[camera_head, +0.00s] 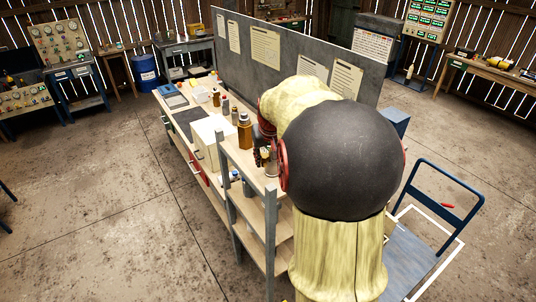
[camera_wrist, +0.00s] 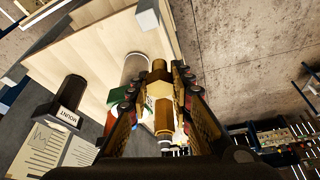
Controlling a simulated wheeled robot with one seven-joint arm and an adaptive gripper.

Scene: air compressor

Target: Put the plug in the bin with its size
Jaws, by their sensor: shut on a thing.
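In the wrist view my gripper (camera_wrist: 158,76) is shut on a brass-coloured plug (camera_wrist: 161,92) with a hexagonal middle, held between the two dark fingers. No bin with a size mark can be made out.
A wooden-topped shelf (camera_head: 248,172) adjoins the long workbench (camera_head: 172,103), which bears an amber bottle (camera_head: 244,131) and a white box (camera_head: 210,138). A grey board (camera_head: 290,50) with papers stands behind. A blue trolley (camera_head: 412,258) is at right. The floor at left is clear.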

